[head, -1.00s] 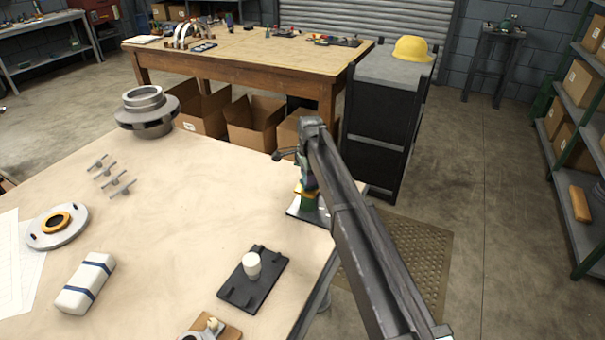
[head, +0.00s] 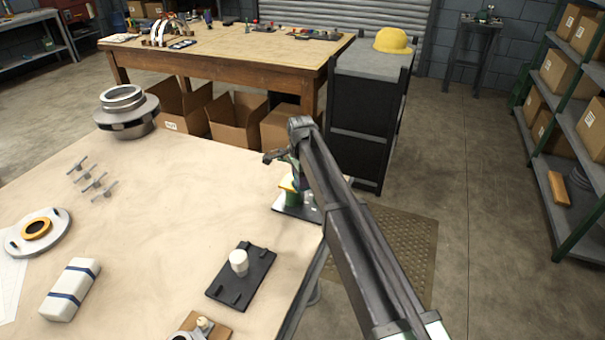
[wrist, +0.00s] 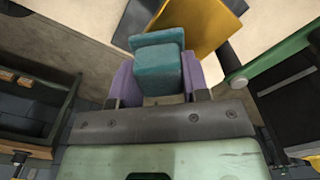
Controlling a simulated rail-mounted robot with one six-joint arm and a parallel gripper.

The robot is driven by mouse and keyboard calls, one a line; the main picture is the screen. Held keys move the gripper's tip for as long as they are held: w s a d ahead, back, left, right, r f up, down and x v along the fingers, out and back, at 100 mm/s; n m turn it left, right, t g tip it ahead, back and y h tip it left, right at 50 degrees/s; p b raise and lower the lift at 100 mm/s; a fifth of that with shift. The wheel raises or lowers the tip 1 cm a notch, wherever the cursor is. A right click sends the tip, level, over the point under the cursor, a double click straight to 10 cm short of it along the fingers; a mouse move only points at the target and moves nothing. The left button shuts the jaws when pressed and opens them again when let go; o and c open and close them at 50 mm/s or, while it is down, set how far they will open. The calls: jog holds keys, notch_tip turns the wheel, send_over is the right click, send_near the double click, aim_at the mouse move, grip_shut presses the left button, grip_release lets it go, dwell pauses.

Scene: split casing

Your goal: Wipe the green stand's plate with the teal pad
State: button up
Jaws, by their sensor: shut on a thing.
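My gripper (wrist: 158,82) has purple fingers and is shut on the teal pad (wrist: 157,60) in the wrist view. The yellow plate (wrist: 203,24) of the stand lies just beyond the pad and is partly covered by it. I cannot tell whether pad and plate touch. My arm hides part of the stand, and the pad cannot be made out there.
On the table (head: 180,210), a black fixture (head: 257,280) holds a white cylinder. A blue-striped white bundle (head: 70,289), a round flange (head: 40,232), several small pins and a grey metal housing (head: 127,112) lie further left. A dark cabinet (head: 365,120) stands behind the stand.

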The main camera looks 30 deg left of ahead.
aim_at(291, 184)
jog(key=shift+s+a+r, duration=0.1)
jog(key=shift+s+a, duration=0.1)
jog(key=shift+a, duration=2.6)
jog(key=shift+s+a, duration=0.2)
jog(key=shift+a, duration=0.35)
jog(key=d, duration=0.3)
jog(key=shift+w+d, duration=0.3)
jog(key=shift+d, duration=0.7)
jog(key=shift+w+d, duration=0.15)
jog(key=shift+d, duration=0.75)
jog(key=shift+a, duration=0.1)
